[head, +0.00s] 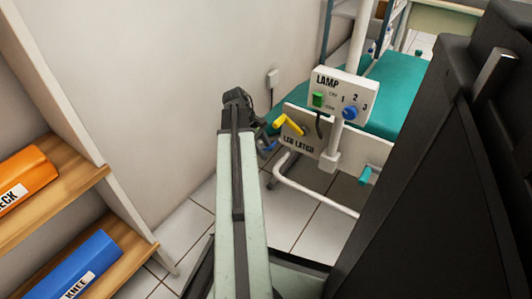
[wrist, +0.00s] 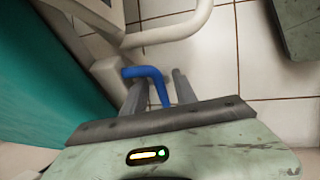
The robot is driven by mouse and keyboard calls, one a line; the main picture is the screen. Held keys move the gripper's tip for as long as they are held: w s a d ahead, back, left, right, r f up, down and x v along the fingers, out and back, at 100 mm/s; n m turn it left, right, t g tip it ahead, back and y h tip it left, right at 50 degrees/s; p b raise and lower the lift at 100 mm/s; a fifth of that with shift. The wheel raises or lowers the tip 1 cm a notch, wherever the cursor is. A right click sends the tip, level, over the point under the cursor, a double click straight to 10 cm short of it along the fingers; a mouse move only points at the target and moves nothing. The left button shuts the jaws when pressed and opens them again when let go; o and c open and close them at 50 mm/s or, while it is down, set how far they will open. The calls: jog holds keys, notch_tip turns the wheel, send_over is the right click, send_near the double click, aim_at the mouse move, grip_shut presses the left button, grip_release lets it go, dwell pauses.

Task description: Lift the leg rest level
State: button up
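The chair's teal padding (head: 400,85) shows in the head view behind the lamp panel. A teal surface (wrist: 40,85) fills the left of the wrist view; I cannot tell whether it is the leg rest. A panel marked LEG LATCH (head: 300,142) carries a yellow handle (head: 290,124). A bent blue lever (wrist: 148,73) shows in the wrist view, its free end reaching down between my fingers. My gripper (wrist: 158,92) is open around that end, with a gap visible and no clear grip. In the head view my arm largely hides my gripper.
A lamp panel (head: 339,98) with a green switch and blue knob stands above the latch panel. A white tube frame (head: 310,192) runs low over the tiled floor. A wooden shelf (head: 75,187) with orange and blue bolsters stands left. The wall is close behind my arm.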

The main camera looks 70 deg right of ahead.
grip_shut()
dwell(1.2)
